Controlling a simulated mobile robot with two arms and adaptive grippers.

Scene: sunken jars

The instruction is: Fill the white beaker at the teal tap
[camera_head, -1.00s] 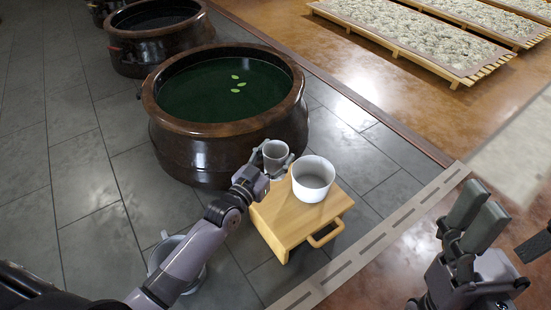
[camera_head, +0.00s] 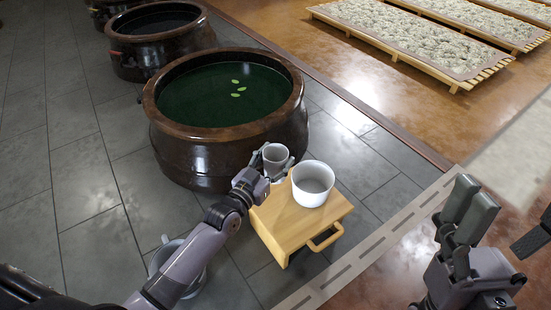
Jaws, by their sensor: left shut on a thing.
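A small pale grey-white cup, which looks like the beaker (camera_head: 275,156), is held upright in my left gripper (camera_head: 274,162). The gripper is shut around its sides, near the back left corner of a wooden stool. I cannot tell whether the cup touches the stool; its inside is too small to read. My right gripper (camera_head: 470,215) stands at the lower right with its fingers pointing up, away from the cup. No object shows in it, and its opening is unclear. No teal tap is in view.
A white bowl-like pot (camera_head: 312,190) stands on the wooden stool (camera_head: 283,222). A big brown jar (camera_head: 215,155) of dark green liquid with floating leaves stands behind. A metal bucket (camera_head: 192,285) is partly behind my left arm. Another jar (camera_head: 125,55) stands further back. Grey floor at left is clear.

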